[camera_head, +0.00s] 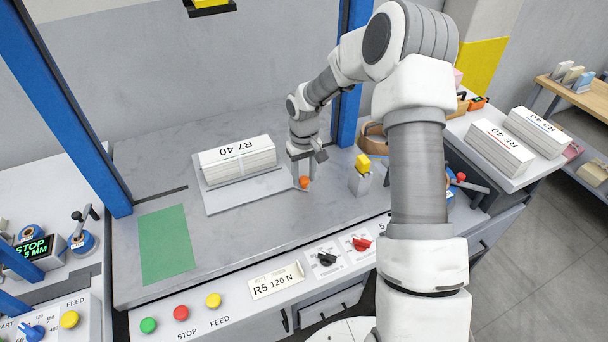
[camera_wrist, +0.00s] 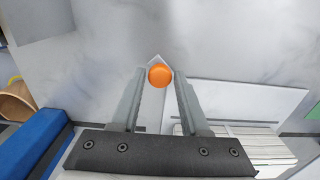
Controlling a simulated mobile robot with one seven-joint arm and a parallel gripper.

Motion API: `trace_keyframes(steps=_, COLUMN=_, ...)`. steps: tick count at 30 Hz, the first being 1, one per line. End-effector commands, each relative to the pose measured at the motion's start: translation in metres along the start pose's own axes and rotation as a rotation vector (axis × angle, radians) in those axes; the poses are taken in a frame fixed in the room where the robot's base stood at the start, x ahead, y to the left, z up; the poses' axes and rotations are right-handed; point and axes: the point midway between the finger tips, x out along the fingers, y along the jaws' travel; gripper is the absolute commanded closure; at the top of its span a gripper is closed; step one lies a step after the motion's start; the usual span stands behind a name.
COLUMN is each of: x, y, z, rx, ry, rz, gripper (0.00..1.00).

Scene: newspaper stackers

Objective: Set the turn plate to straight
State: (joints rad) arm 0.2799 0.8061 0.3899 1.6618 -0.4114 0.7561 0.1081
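The turn plate (camera_head: 222,200) is a flat light-grey plate on the grey table, with a strapped newspaper bundle marked R7 40 (camera_head: 238,158) lying on it. Its front edge looks roughly parallel to the table's front edge; I cannot tell its exact angle. An orange knob (camera_head: 304,183) sits at its right end, on a pale lever in the wrist view (camera_wrist: 152,104). My gripper (camera_head: 301,176) points down at the knob. In the wrist view its fingers (camera_wrist: 161,72) are apart, with the orange knob (camera_wrist: 160,75) between the tips. I cannot tell whether they touch it.
A yellow-topped block (camera_head: 361,174) stands just right of my gripper. Blue posts (camera_head: 65,110) frame the table. A green patch (camera_head: 165,243) lies at left. Buttons and switches (camera_head: 327,259) line the front panel. More bundles (camera_head: 497,148) lie at far right.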

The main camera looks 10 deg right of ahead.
Motion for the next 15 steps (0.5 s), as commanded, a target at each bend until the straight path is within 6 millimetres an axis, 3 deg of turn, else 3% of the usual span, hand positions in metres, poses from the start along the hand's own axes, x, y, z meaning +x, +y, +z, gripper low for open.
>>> trace_keyframes(steps=1, x=-0.0002, y=0.0000, z=0.0000, rx=0.000, ry=0.000, rz=0.000, gripper=0.66)
trace_keyframes(steps=7, x=-0.0003, y=0.0000, z=-0.0001, rx=0.000, ry=0.000, rz=0.000, gripper=1.00)
trace_keyframes(steps=15, x=-0.0005, y=0.0000, z=-0.0002, rx=0.000, ry=0.000, rz=0.000, gripper=1.00)
